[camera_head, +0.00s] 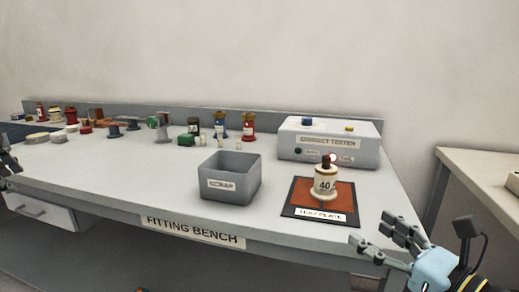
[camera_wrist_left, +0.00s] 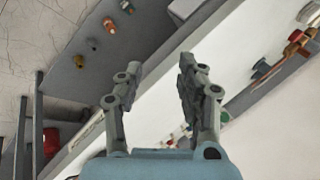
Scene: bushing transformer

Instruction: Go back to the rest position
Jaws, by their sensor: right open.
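My left gripper (camera_head: 7,160) is only partly in the head view, at the left edge beside the bench. In the left wrist view its two fingers (camera_wrist_left: 159,70) stand apart with nothing between them. My right gripper (camera_head: 376,234) is at the lower right in the head view, in front of the bench's right front corner. Its fingers are spread and empty. A cream bushing (camera_head: 325,184) marked 40 stands upright on the orange test plate (camera_head: 303,196), beyond and to the left of the right gripper and apart from it.
The fitting bench (camera_head: 130,180) bears a grey scrap bin (camera_head: 212,185), a contact tester box (camera_head: 335,143) at the back right, and several small parts along the back and left. Another table (camera_head: 480,168) stands at the right. The bench's front left is clear.

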